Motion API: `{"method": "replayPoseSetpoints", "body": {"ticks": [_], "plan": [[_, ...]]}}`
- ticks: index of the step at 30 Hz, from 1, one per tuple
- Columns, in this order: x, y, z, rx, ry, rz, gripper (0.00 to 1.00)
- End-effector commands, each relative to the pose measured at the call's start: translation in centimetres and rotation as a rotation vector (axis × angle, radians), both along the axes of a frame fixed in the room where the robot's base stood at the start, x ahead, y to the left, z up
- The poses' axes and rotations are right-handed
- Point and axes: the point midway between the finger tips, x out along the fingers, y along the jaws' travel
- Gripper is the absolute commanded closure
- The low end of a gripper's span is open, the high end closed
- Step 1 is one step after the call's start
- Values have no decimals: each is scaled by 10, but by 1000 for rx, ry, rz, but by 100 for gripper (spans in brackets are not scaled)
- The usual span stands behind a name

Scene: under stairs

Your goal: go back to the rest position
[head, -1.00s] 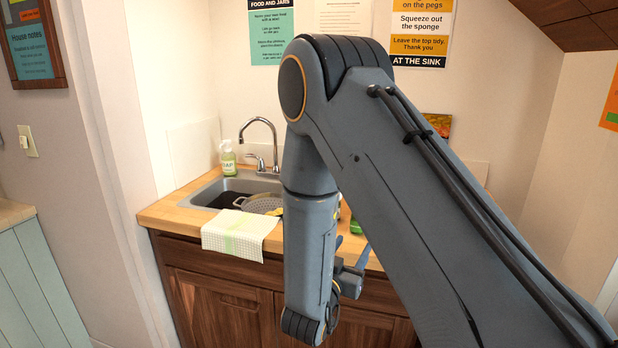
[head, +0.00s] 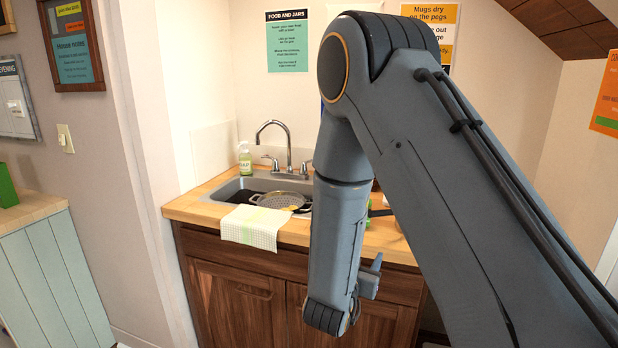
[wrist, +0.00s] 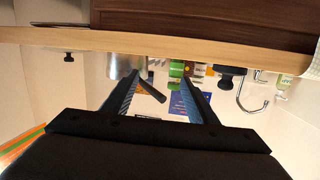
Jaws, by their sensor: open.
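My gripper (wrist: 160,88) shows in the wrist view with its two dark fingers spread apart and nothing between them. In the head view my arm is bent, with its forearm hanging down in front of the counter's front edge. The fingers cannot be made out clearly there, as my arm links hide most of that end. In the wrist view the picture is upside down, and the wooden counter edge (wrist: 200,42) runs across above the fingertips.
A wooden counter (head: 185,208) holds a sink (head: 232,187) with a colander (head: 274,200), a tap (head: 288,142) and a soap bottle (head: 244,160). A checked cloth (head: 253,227) hangs over the front edge. A pale cabinet (head: 50,270) stands at left. My arm hides the counter's right part.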

Motion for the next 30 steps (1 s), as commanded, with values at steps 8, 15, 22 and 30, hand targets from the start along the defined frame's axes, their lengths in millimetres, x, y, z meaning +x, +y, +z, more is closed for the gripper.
{"method": "replayPoseSetpoints", "body": {"ticks": [8,15,22,30], "plan": [[1,4,-7,124,173,94,47],[-32,10,-11,254,462,244,47],[-113,-1,-8,301,808,372,47],[-226,-38,5,278,1172,418,47]]}}
